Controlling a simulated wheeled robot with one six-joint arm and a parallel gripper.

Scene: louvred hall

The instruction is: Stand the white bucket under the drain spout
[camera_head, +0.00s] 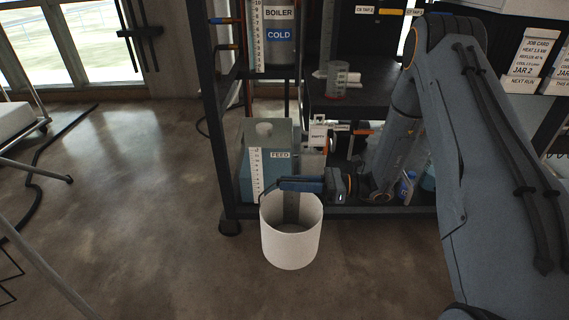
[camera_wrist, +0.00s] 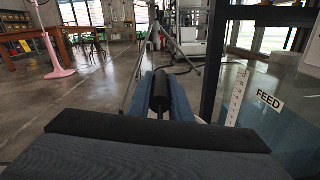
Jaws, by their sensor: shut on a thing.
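The white bucket (camera_head: 291,246) is upright in the head view, in front of the rack's lower shelf and overlapping the FEED tank. My gripper (camera_head: 283,184) is above its rim, reaching in from the right. In the wrist view my gripper (camera_wrist: 161,98) is shut on a dark cylindrical grip (camera_wrist: 161,91), which looks like the bucket's handle. I cannot make out the drain spout for certain.
The FEED tank (camera_head: 258,160) stands behind the bucket on the low shelf. A dark rack post (camera_head: 216,110) and its foot (camera_head: 230,227) are left of it. A blue bottle (camera_head: 406,187) stands on the shelf to the right. Bare floor (camera_head: 150,220) lies left and in front.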

